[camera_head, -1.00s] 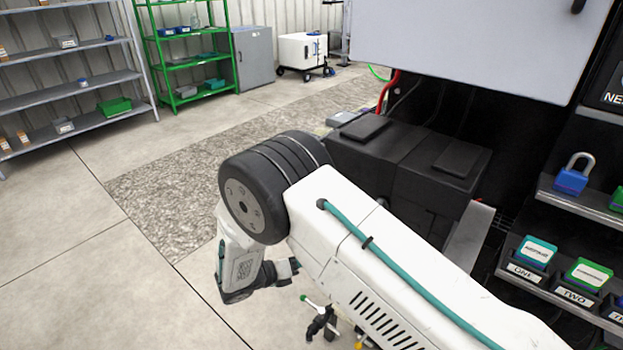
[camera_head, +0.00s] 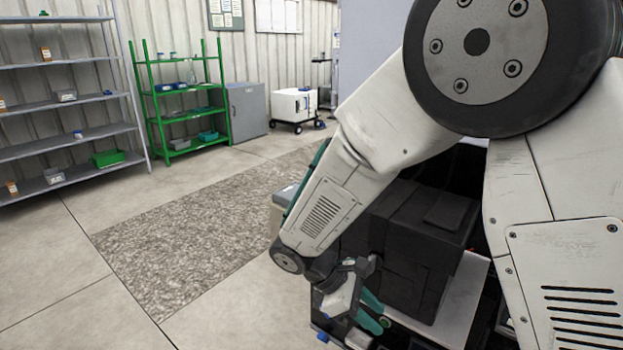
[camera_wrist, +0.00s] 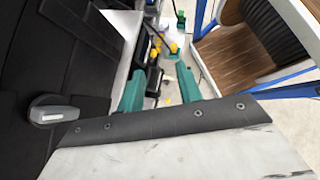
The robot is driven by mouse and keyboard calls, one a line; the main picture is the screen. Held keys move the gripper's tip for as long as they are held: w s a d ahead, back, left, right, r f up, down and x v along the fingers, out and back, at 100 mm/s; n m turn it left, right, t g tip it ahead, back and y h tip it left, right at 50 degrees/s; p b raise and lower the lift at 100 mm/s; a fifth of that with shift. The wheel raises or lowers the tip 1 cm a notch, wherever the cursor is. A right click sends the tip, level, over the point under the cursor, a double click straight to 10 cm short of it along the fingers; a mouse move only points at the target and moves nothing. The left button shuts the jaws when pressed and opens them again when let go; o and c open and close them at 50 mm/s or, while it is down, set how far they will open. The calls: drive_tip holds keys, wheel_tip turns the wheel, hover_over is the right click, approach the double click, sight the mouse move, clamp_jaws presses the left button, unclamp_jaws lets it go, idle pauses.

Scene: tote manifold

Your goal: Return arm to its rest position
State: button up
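My white arm (camera_head: 340,200) fills the right side of the head view, bent at a large black joint near the camera and reaching down to the lower middle. My gripper (camera_head: 378,311) hangs low in front of the black boxes, with its green fingers partly hidden by the wrist. In the wrist view the two green fingers of my gripper (camera_wrist: 160,85) stand apart with nothing held between them.
Black boxes (camera_head: 425,225) stand close behind my gripper. In the wrist view, a spool in a wooden-sided frame (camera_wrist: 235,50) and a blue rail (camera_wrist: 290,90) are at the right. Grey shelves (camera_head: 70,136) and green shelves (camera_head: 185,115) stand far back. Left floor is clear.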

drive_tip(key=s+d+r+m+t+y, duration=0.1)
drive_tip(key=s+d+r+m+y, duration=0.3)
drive_tip(key=s+d+r+m, duration=0.3)
drive_tip(key=s+d+r+m+t+y, duration=0.2)
drive_tip(key=s+d+r+m+y, duration=0.3)
drive_tip(key=s+r, duration=0.6)
drive_tip(key=d+r+m, duration=0.1)
drive_tip(key=d+m, duration=0.1)
drive_tip(key=shift+d+m, duration=0.3)
drive_tip(key=shift+d, duration=0.1)
